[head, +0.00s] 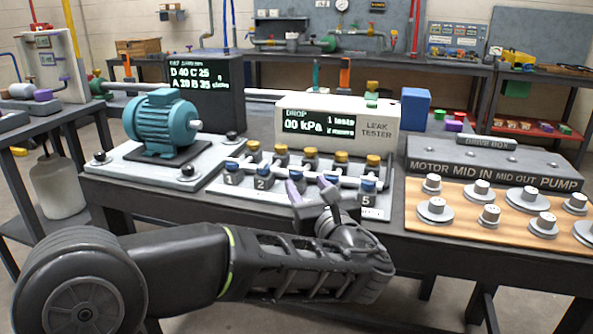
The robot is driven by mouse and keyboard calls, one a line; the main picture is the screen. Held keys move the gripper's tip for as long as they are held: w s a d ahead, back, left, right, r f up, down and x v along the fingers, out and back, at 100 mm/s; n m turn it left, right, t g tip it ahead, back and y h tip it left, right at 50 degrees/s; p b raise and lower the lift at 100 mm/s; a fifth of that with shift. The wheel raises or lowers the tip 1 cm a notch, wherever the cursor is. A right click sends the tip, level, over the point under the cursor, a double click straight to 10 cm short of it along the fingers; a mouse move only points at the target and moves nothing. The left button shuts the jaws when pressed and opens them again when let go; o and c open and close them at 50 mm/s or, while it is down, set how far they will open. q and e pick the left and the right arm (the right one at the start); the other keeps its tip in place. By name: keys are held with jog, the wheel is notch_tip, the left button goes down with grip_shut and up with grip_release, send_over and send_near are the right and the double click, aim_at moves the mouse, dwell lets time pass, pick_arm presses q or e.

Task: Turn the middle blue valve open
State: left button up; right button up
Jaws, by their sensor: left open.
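A white manifold (213,187) on the bench carries a front row of blue valves on numbered blocks and a back row of yellow valves. The first blue valve (232,165) and second blue valve (263,170) stand clear at the left, and the last blue valve (368,185) is by the number 5. The middle blue valve (296,175) shows just behind my left gripper (312,191). The gripper is open, its fingers spread in front of the middle valves, covering their blocks and numbers. I cannot tell whether it touches a valve. My right gripper is not in view.
A teal motor (160,122) sits on a grey plate left of the manifold. A leak tester (337,125) with a display stands behind it. At the right are a wooden board (462,222) of grey knobs and a dark labelled block (490,160).

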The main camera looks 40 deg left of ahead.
aim_at(299, 174)
pick_arm(q)
jog(key=x, duration=0.7)
jog(key=shift+w+a, duration=0.15)
jog(key=shift+c, duration=0.4)
grip_shut()
